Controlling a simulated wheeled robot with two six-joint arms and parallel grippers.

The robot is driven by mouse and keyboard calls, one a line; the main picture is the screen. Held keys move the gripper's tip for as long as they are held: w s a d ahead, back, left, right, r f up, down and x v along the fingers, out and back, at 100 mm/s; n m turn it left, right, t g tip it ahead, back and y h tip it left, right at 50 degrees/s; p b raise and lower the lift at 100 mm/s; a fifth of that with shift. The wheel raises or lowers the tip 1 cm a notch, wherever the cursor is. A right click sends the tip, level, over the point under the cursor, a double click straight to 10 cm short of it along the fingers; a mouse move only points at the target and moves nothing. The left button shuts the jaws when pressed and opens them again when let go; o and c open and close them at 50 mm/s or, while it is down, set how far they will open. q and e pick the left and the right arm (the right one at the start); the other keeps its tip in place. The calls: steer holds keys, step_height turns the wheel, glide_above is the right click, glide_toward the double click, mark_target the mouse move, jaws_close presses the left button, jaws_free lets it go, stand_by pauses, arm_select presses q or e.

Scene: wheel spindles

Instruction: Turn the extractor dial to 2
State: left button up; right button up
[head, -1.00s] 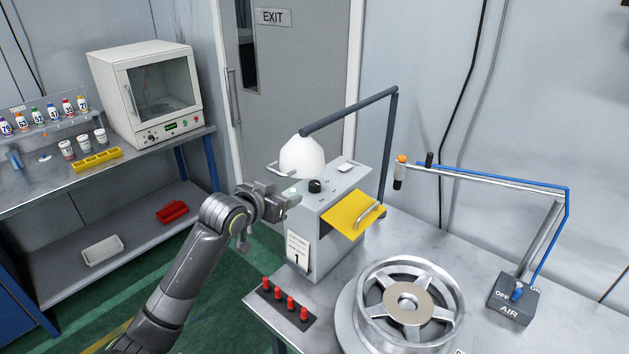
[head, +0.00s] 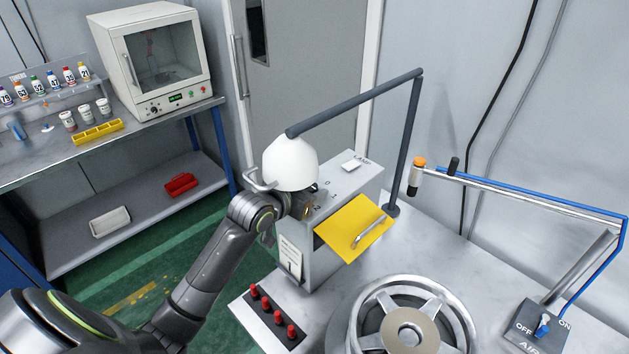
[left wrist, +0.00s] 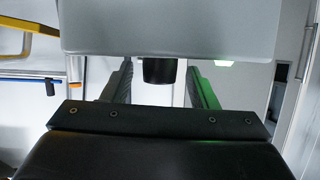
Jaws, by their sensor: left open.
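The extractor is a grey box (head: 318,262) on the metal bench, with a white hood (head: 290,163) over it and small digits on its top. Its black dial (left wrist: 160,71) shows in the left wrist view, standing out from the grey panel. My left gripper (head: 311,200) is at the top of the box, below the hood, and largely hides the dial in the head view. In the left wrist view my left gripper (left wrist: 160,84) is open, with one finger on each side of the dial and gaps visible between. Which number the dial points to cannot be read. My right gripper is not in view.
A yellow flap with a handle (head: 352,229) juts from the box's right side. A dark lamp arm (head: 360,101) passes over the box. A wheel (head: 407,325), red pegs (head: 278,317) and an air switch box (head: 540,325) occupy the bench. A shelf bench (head: 130,215) stands left.

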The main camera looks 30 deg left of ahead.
arm_select(q)
steer(key=shift+s+r, duration=0.15)
steer(key=shift+s, duration=0.15)
steer(key=shift+c, duration=0.6)
steer(key=c, duration=0.8)
steer(key=shift+c, duration=0.2)
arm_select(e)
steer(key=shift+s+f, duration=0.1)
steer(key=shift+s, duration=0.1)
arm_select(q)
steer(key=shift+a+h, duration=0.1)
steer(key=shift+h, duration=0.2)
steer(key=shift+w+a+m+h+b, duration=0.1)
steer(key=shift+a+m+h+b, duration=0.05)
steer(key=shift+m+h+b, duration=0.7)
steer(key=m+h+b, duration=0.1)
steer(key=m+g+h+b, duration=0.1)
steer(key=b, duration=0.1)
steer(key=m+h+b, duration=0.1)
steer(key=shift+w+a+f+g+b, duration=0.1)
steer(key=shift+a+f+g+b, duration=0.05)
steer(key=shift+f+g+b, duration=0.15)
steer(key=shift+r+m+g+h+b, duration=0.3)
steer(key=shift+m+g+h+b, duration=0.35)
steer(key=shift+b, duration=0.55)
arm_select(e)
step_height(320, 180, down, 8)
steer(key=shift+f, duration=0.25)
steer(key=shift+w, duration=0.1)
